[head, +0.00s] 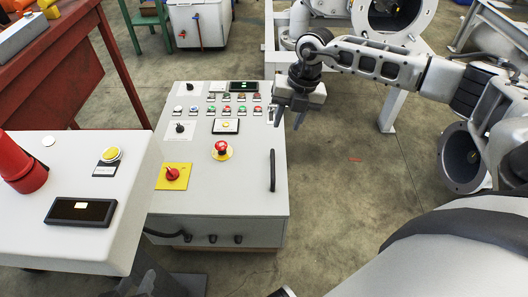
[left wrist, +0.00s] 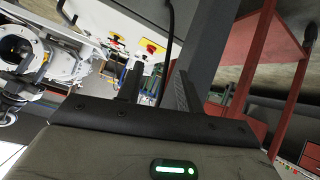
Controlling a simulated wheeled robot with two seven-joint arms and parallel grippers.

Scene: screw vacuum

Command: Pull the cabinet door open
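The grey control cabinet (head: 235,190) stands in the middle of the head view, its front panel facing up towards me. Its door looks closed and flush. A black bar handle (head: 272,170) runs along the right side of the panel. My right gripper (head: 289,117) hangs by the cabinet's upper right corner, beyond the handle's far end. Its fingers are apart with nothing between them, and it does not touch the handle. My left gripper (left wrist: 158,90) shows in the left wrist view with its two dark fingers apart and empty. In the head view it is not clearly visible.
A console (head: 80,230) with a yellow button and a red lamp stands close at left, overlapping the cabinet's left side. The red table (head: 60,70) is behind it. White machinery (head: 395,20) stands at the back right. Floor right of the cabinet is clear.

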